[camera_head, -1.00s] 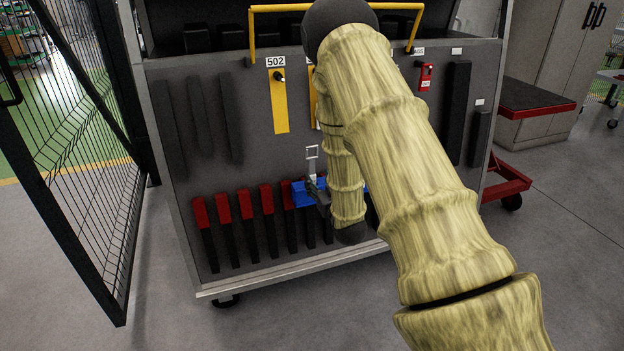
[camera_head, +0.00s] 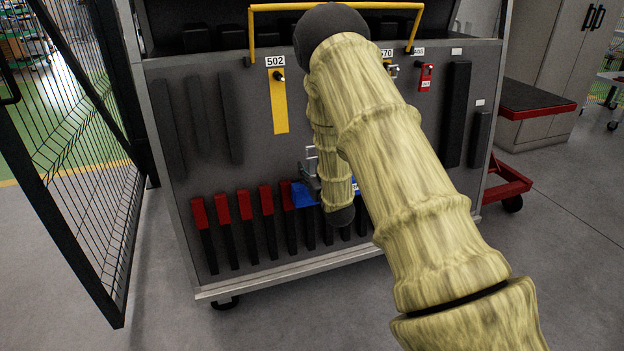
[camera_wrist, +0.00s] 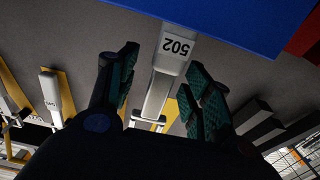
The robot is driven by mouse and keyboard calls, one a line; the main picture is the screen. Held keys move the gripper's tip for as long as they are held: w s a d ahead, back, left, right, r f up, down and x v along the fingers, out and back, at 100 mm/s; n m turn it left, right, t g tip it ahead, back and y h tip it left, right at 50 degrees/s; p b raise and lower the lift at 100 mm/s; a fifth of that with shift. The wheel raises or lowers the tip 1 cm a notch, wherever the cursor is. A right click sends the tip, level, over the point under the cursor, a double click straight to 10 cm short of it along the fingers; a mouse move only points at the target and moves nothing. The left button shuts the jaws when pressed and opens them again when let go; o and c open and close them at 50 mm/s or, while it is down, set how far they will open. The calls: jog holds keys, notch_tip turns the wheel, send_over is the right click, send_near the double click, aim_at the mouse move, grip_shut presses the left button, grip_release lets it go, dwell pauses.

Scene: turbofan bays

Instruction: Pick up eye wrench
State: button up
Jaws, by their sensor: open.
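A grey tool marked 502, which I take to be the eye wrench (camera_wrist: 158,92), stands between my fingers in the wrist view, where the scene appears upside down. It has a pale label and a small square loop at its far end. Its other end meets the blue holder (camera_wrist: 240,14). In the head view its pale loop (camera_head: 311,153) shows above the blue holder (camera_head: 301,195), beside my arm. My gripper (camera_wrist: 162,80) is open, with one finger on each side of the tool. Contact cannot be told. In the head view my arm partly hides the gripper and holder.
A grey cart panel (camera_head: 210,150) carries a yellow strip (camera_head: 279,108) under another 502 label, a red tag (camera_head: 425,78) and a row of red-topped black bars (camera_head: 223,210). A yellow rail (camera_head: 280,8) runs above. A wire mesh gate (camera_head: 75,170) stands at left.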

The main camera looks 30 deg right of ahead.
grip_shut()
notch_tip(320, 180, up, 10)
jog(key=shift+r+p, duration=0.1)
jog(key=shift+p, duration=0.9)
